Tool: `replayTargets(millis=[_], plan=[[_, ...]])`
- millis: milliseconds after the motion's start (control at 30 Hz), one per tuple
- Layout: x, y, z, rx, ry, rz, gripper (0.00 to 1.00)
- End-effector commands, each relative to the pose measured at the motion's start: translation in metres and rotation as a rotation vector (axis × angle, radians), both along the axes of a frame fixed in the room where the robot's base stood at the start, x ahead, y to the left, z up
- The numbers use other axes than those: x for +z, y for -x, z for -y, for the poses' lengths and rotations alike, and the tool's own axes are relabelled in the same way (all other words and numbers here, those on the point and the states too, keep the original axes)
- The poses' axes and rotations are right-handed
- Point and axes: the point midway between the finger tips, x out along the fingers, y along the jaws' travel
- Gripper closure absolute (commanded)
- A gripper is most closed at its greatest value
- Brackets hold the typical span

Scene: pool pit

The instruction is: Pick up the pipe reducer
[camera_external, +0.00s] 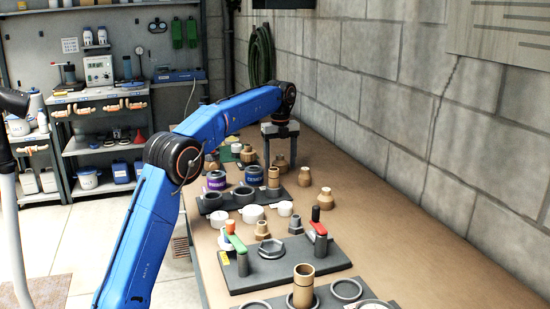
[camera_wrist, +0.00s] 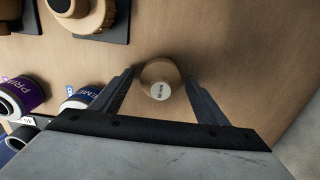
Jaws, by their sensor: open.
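A tan pipe reducer (camera_wrist: 159,76) with a pale printed label on its end shows in the wrist view, between the two fingertips of my gripper (camera_wrist: 160,78). A gap of table shows on each side of it. My gripper (camera_external: 280,150) is open and points down at the bench in the external view. A tan fitting (camera_external: 281,162) shows at its fingers there, partly hidden. Whether the fingertips reach down beside the reducer is hard to tell. Two similar tan fittings stand nearer the camera, one (camera_external: 305,177) behind the other (camera_external: 326,199).
The brown bench (camera_external: 385,240) runs along a block wall (camera_external: 400,85) on the right. A dark rack (camera_external: 230,200) with rings and a tan pipe lies left of the fittings. Purple-labelled (camera_external: 216,180) and blue-labelled (camera_external: 254,176) cans stand near it. A valve board (camera_external: 285,265) is in front.

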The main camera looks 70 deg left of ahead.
Motion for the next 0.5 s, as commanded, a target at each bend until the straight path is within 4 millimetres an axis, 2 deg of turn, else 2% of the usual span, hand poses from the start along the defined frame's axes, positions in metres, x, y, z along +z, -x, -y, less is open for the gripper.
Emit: replayTargets(millis=[200, 400, 500], plan=[[-0.0003, 0.0000, -0.0001, 0.000, 0.000, 0.000, 0.34], [-0.0002, 0.0000, -0.0001, 0.000, 0.000, 0.000, 0.79], [0.0001, 0.0000, 0.0000, 0.000, 0.000, 0.000, 0.79]])
